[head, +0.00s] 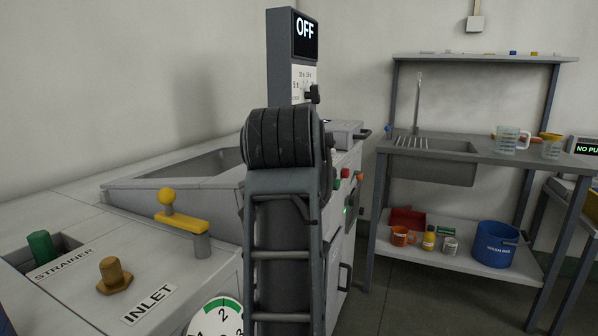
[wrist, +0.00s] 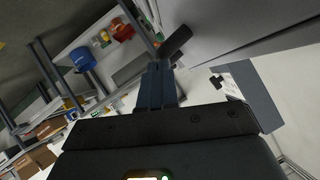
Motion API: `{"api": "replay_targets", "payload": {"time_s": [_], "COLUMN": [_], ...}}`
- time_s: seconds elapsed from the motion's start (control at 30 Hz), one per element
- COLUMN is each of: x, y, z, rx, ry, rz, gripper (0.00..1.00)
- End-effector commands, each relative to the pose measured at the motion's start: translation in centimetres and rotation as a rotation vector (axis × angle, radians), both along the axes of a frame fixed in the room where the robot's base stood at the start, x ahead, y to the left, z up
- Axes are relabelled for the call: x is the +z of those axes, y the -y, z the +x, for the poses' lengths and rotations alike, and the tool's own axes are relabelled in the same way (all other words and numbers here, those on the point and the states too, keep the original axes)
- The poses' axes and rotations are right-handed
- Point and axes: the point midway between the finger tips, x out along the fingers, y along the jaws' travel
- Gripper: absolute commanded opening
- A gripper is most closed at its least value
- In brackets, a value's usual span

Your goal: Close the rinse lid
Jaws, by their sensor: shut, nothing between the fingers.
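In the head view a grey flat-topped part (head: 342,127) with a dark bar handle (head: 363,134) sits at the far right of the machine, behind my arm. It may be the rinse lid; no label on it is readable, and its angle is hard to tell. The wrist view shows a dark bar handle (wrist: 175,43) beside a large pale grey panel (wrist: 235,25). My gripper (wrist: 158,70) is shut and empty, its fingertips close to the handle's lower end. I cannot tell whether they touch. In the head view my arm hides the gripper.
An open basin (head: 190,165) and a yellow lever (head: 180,217) lie left of my arm. A control post (head: 293,60) reading OFF stands behind. A sink bench (head: 470,148) with a blue bucket (head: 494,244) below stands right. Floor shows between machine and bench.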

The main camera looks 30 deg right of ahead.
Motion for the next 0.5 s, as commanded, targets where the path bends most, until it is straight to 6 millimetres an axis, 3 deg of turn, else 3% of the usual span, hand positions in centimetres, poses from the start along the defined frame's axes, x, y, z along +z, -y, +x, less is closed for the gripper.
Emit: {"api": "replay_targets", "payload": {"time_s": [0.03,0.2,0.5], "x": [-2.1,-5.1,-8.1], "y": [0.1,0.2,0.1], "z": [-0.1,-0.2,-0.1], "rx": [-0.001,-0.002,0.000], "ry": [0.017,0.074,0.138], "rz": [0.011,0.054,0.101], "gripper": [0.00,0.00,0.00]}}
